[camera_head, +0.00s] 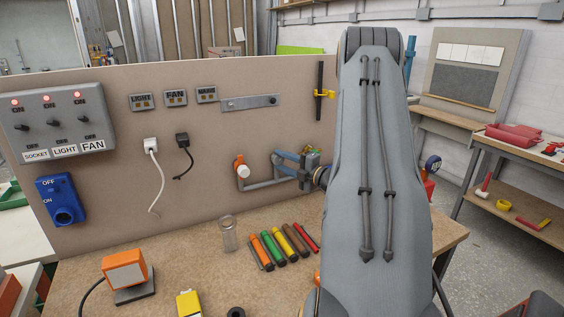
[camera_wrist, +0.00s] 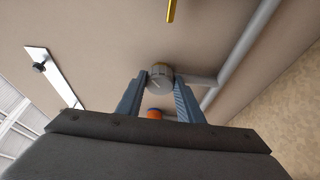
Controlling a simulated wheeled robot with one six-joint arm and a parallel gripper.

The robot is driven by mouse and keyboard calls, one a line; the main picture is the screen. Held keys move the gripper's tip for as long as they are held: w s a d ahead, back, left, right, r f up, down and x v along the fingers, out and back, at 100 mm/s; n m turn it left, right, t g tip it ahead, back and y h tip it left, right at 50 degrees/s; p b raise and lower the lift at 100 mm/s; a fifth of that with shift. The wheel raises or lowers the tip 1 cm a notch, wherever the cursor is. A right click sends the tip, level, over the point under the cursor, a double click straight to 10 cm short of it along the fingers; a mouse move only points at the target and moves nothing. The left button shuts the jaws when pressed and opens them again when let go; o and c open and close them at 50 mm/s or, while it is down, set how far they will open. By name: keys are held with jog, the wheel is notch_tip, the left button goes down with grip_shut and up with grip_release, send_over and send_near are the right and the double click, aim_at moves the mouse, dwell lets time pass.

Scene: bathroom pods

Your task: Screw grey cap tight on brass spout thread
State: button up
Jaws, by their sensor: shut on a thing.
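My gripper (camera_wrist: 160,88) shows in the wrist view, its two blue-grey fingers closed on the sides of a round grey cap (camera_wrist: 160,73). The cap sits at the end of a short grey stub (camera_wrist: 196,79) that branches from a long grey pipe (camera_wrist: 240,52). The brass spout thread cannot be seen; how far the cap is on it cannot be told. In the head view my arm's large grey link covers the right of the board, and the cap cannot be made out.
An orange-and-white fitting (camera_head: 240,167) ends a pipe on the board (camera_head: 200,200); orange also shows between my fingers in the wrist view (camera_wrist: 154,114). A glass (camera_head: 228,233) and several coloured markers (camera_head: 272,247) lie on the bench (camera_head: 190,275). An orange box (camera_head: 125,272) stands at the front left.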

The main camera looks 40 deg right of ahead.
jog(key=shift+f+m+t, duration=0.1)
jog(key=shift+m+t, duration=0.5)
jog(key=shift+m, duration=1.2)
jog(key=shift+a+f+m+t, duration=0.15)
jog(key=shift+m+t, duration=0.15)
jog(key=shift+m, duration=0.6)
jog(key=shift+m+t+h+b, duration=0.3)
jog(key=shift+m+t+h, duration=0.15)
jog(key=shift+m, duration=0.55)
jog(key=o, duration=1)
jog(key=shift+c, duration=0.2)
